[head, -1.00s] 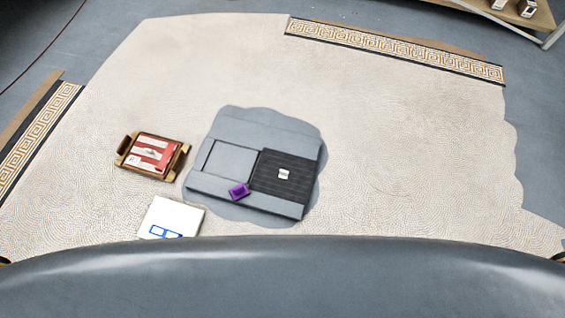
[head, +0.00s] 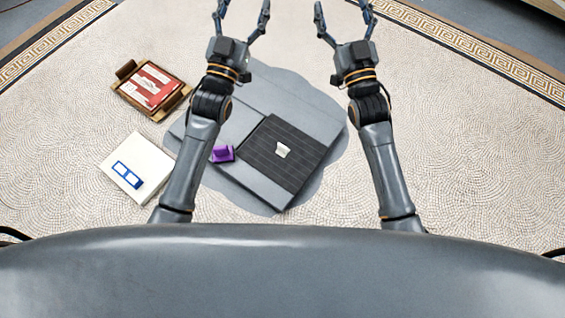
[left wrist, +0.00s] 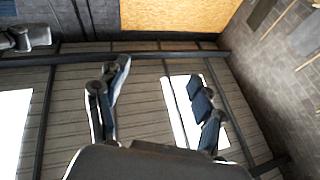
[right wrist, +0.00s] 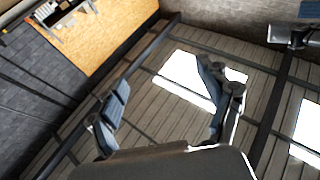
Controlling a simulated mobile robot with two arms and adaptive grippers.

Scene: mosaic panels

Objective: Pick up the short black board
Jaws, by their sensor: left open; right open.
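A dark ribbed square board (head: 276,158) lies on the grey patch in the head view, with a small white piece (head: 283,150) on top. I see no other separate short black board; thin dark strips run along the patterned borders. My left gripper (head: 243,14) and right gripper (head: 345,14) are raised at the top of the head view, both open and empty, beyond the board and apart from it. The left forearm covers part of the grey patch. The wrist views show the open left fingers (left wrist: 162,85) and right fingers (right wrist: 162,88) against ceiling and windows.
A purple tool (head: 222,154) lies left of the board on the grey base (head: 232,188). A wooden tray (head: 128,70) with red contents and a white panel with blue outlines (head: 112,158) lie further left. Patterned borders (head: 430,22) edge the floor. Pale mosaic at right is clear.

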